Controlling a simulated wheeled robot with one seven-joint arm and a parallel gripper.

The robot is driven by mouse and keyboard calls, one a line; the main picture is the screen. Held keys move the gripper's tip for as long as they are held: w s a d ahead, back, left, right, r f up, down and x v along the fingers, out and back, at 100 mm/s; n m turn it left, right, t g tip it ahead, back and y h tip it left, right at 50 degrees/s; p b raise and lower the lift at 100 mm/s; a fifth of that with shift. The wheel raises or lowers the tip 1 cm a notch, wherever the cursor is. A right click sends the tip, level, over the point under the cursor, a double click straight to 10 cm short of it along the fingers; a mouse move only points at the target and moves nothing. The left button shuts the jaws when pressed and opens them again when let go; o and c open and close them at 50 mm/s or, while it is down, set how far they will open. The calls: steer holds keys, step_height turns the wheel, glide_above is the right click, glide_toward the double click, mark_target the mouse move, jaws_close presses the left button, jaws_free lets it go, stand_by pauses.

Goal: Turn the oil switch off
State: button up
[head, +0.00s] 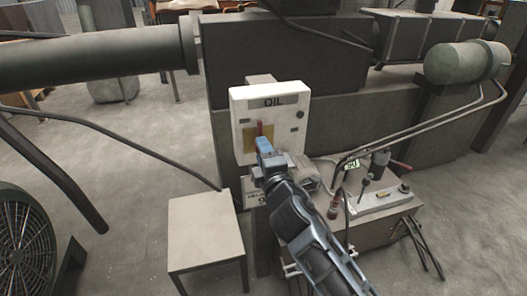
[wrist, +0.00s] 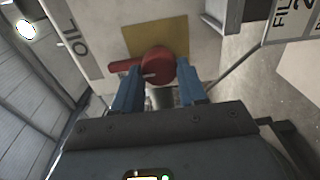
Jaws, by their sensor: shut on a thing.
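The oil switch is a red rotary knob (wrist: 157,64) with a handle, on a yellow plate (wrist: 155,38) of a white box (head: 240,102) labelled OIL. In the head view the red handle (head: 259,129) points up toward the label. In the wrist view it points left, toward the OIL lettering. My gripper (head: 262,145) is at the front of the box, just below the handle. Its blue fingers (wrist: 160,78) stand on either side of the knob and are shut on it. The fingers hide the knob's lower part in the head view.
A small grey table (head: 205,225) stands left of the box's base. A bench with levers (head: 385,200) and a motor (head: 303,172) are to the right. A large pipe (head: 90,57) runs in from the left. A round fan (head: 25,245) is at lower left.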

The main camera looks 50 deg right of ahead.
stand_by(0.3)
steer(key=o, duration=1.1)
steer(key=shift+c, duration=0.2)
steer(key=b+v, duration=0.2)
steer(key=v, duration=0.5)
steer(key=shift+s+a, duration=0.25)
steer(key=shift+s, duration=0.05)
